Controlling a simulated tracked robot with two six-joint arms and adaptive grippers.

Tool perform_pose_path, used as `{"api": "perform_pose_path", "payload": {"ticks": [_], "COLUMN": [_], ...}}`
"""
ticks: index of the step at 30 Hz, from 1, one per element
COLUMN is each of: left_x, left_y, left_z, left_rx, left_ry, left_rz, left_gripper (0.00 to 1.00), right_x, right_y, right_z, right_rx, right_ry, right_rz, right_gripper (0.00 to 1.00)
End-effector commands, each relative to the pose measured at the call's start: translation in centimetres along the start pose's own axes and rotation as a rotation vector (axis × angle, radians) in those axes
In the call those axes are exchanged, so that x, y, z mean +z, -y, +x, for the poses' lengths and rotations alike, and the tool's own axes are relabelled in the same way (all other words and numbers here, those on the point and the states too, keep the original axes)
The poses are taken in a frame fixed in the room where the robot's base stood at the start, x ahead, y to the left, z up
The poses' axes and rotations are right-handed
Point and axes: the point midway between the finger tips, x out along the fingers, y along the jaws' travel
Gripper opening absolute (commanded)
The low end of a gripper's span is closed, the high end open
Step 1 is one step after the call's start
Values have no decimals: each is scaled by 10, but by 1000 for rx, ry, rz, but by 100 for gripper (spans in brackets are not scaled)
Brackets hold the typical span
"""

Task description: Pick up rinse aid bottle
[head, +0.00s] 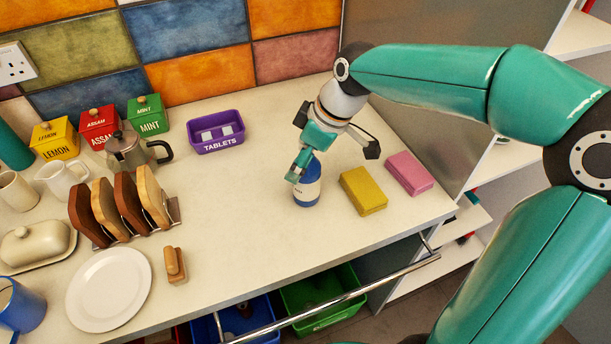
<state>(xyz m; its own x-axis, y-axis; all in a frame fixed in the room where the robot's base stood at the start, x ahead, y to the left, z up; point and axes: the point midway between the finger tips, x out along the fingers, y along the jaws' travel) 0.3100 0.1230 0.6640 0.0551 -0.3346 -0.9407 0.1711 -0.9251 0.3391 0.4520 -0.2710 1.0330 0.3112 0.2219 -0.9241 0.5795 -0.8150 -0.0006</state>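The rinse aid bottle appears to be the small blue bottle with a pale label (308,190), standing upright on the worktop right of centre. My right gripper (303,167) reaches down from the upper right. Its teal finger lies over the bottle's upper left side and hides part of it. I cannot tell whether the fingers touch the bottle or are closed on it. My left gripper is not in view.
A yellow sponge (363,191) and a pink sponge (409,173) lie right of the bottle. A purple tablets tub (216,146) stands behind left. A wooden rack (122,208) and white plate (108,290) are further left. The worktop just left of the bottle is clear.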

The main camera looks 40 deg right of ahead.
Motion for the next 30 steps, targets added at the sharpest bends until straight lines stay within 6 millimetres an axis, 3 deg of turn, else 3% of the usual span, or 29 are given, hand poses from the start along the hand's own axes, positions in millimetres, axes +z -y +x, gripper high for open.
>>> {"api": "perform_pose_path", "payload": {"ticks": [9,24,30], "left_x": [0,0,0], "left_y": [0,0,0], "left_z": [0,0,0], "left_rx": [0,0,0], "left_ry": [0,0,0], "left_rz": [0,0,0], "left_gripper": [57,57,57], "right_x": [0,1,0], "right_y": [0,0,-1], "right_z": [8,8,7], "right_rx": [0,1,2], "right_ry": [0,0,-2], "right_rz": [1,1,2], "right_gripper": [88,6,3]}}
